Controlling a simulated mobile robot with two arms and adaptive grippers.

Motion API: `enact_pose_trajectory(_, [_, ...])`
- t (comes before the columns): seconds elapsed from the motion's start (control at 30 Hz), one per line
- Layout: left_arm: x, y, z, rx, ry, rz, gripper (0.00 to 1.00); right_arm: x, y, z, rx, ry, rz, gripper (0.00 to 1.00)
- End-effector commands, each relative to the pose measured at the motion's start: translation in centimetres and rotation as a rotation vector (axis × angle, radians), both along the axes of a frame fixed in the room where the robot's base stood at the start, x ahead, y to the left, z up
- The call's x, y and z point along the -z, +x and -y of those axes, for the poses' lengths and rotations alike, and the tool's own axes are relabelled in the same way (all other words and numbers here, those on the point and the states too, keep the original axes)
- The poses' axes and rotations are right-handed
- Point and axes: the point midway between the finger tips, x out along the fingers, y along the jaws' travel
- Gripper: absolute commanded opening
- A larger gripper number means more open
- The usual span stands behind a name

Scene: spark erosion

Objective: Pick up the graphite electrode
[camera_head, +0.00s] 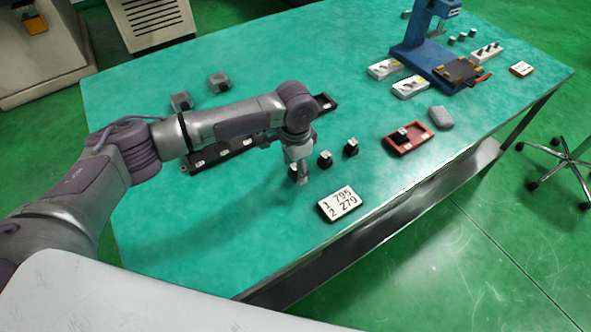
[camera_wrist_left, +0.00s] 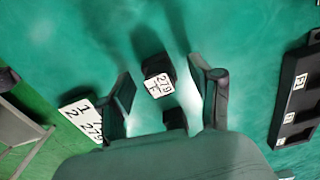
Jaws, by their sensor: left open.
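My left gripper (camera_head: 301,179) points down over the teal table, open and empty. In the left wrist view its two fingers (camera_wrist_left: 165,78) stand apart on either side of a dark graphite electrode (camera_wrist_left: 158,83) with a white label reading 279 and 1. I cannot tell how far above it the fingertips are. A second dark block (camera_wrist_left: 175,118) is partly hidden by the gripper body. In the head view, two dark blocks (camera_head: 325,159) (camera_head: 350,148) stand right of the gripper; the electrode under it is mostly hidden. My right gripper is not in view.
A white number card (camera_head: 341,203) lies near the front edge. A long dark rack (camera_head: 237,146) lies behind my arm, with two grey blocks (camera_head: 181,101) (camera_head: 219,83) beyond. A red tray (camera_head: 409,138), a grey lump (camera_head: 441,117) and a blue stand (camera_head: 420,55) are at right.

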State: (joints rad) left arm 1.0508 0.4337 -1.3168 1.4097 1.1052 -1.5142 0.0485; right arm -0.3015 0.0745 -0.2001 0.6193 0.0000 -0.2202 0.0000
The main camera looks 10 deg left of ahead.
Motion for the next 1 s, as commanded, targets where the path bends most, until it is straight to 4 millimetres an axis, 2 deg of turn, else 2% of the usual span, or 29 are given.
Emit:
enact_pose_trajectory(0.13, [0.0, 0.0, 0.0, 0.0, 0.0, 0.0, 0.64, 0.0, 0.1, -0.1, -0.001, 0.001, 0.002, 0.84])
enact_pose_trajectory(0.17, [0.0, 0.0, 0.0, 0.0, 0.0, 0.0, 0.61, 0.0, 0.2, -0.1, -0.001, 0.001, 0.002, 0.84])
enact_pose_trajectory(0.53, [0.0, 0.0, 0.0, 0.0, -0.001, -0.001, 0.0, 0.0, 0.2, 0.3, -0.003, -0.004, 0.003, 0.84])
enact_pose_trajectory(0.83, [-0.2, 0.0, 0.0, 0.0, -0.001, 0.001, 0.0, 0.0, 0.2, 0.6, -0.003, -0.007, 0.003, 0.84])
enact_pose_trajectory(1.0, [-1.3, 0.0, 0.0, 0.0, -0.001, 0.001, 0.0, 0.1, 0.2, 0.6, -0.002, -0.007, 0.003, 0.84])
